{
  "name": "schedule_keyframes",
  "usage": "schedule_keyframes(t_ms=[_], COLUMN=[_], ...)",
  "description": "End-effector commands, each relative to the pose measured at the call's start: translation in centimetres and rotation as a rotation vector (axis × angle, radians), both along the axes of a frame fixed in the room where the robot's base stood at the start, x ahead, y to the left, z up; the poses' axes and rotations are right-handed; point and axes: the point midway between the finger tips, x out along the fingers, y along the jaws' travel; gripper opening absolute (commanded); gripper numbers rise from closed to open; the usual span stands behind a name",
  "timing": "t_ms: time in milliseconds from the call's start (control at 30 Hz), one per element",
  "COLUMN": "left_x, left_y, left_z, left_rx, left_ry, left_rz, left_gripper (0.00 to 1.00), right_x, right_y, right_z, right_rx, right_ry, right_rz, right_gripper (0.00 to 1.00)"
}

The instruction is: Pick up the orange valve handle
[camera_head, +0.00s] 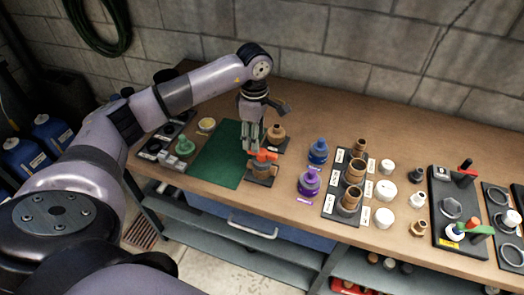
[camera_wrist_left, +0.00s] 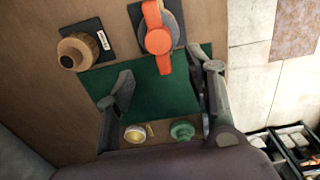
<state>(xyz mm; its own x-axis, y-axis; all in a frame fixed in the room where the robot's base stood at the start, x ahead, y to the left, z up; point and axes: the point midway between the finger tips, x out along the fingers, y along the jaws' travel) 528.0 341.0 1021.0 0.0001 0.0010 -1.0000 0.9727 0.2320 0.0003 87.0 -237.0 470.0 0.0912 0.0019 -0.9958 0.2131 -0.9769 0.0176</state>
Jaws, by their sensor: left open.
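The orange valve handle (camera_head: 265,156) lies on a grey round fitting on a dark pad near the front edge of the wooden bench. In the left wrist view the handle (camera_wrist_left: 157,38) appears at the top centre, beyond the fingers. My left gripper (camera_head: 250,148) is open above the right part of the green mat (camera_head: 217,152), just left of the handle. In the left wrist view its two fingers (camera_wrist_left: 162,82) are spread wide with nothing between them but the mat below. My right gripper is not in view.
A tan fitting (camera_head: 276,134) stands just behind the handle; it also shows in the wrist view (camera_wrist_left: 78,50). A blue fitting (camera_head: 318,151) and a purple one (camera_head: 308,181) stand to the right. A green piece (camera_head: 184,145) stands left of the mat. The mat is bare.

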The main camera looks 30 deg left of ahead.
Motion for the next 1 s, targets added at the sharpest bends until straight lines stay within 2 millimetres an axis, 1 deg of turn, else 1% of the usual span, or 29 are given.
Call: schedule_keyframes(t_ms=[133, 267, 300, 400, 500, 700, 1000], left_x=[-0.1, -0.3, -0.3, -0.2, -0.2, -0.2, -0.2], left_y=[-0.2, -0.4, -0.4, -0.4, -0.4, -0.4, -0.4], left_z=[-1.0, -2.8, -3.6, -4.8, -5.4, -5.4, -5.4], left_rx=[-0.002, -0.001, -0.001, -0.002, -0.001, -0.001, -0.001], left_ry=[0.005, 0.006, 0.006, 0.003, 0.001, 0.0, 0.0], left_rz=[0.0, 0.001, 0.002, 0.0, 0.0, 0.0, 0.0], left_gripper=[0.49, 0.49, 0.49, 0.49, 0.49, 0.49, 0.29], right_x=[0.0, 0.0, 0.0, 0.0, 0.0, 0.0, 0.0], right_y=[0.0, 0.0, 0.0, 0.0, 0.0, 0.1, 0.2], right_z=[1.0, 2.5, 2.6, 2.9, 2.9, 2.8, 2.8], right_rx=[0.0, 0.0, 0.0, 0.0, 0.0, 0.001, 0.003], right_ry=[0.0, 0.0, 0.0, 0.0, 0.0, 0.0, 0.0], right_rz=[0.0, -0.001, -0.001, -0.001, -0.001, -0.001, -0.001], right_gripper=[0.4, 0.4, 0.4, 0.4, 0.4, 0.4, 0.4])
